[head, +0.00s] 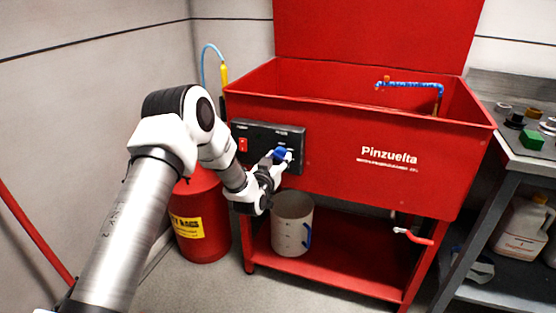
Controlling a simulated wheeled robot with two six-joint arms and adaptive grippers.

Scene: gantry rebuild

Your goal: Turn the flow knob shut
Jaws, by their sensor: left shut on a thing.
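The flow knob (279,154) is blue and sits on the right part of the black control panel (262,136) on the front of the red parts washer (340,135). My left gripper (284,158) is at the panel with its fingers around the knob, shut on it. The fingers hide part of the knob, and its turned angle cannot be read. A red power switch (243,145) is on the panel's left. My right gripper is not in view.
A white bucket (291,225) stands on the washer's lower shelf below my gripper. A red drum (203,222) stands behind my arm. A red-handled drain valve (413,236) hangs at right. A metal bench (530,155) with small parts is at far right.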

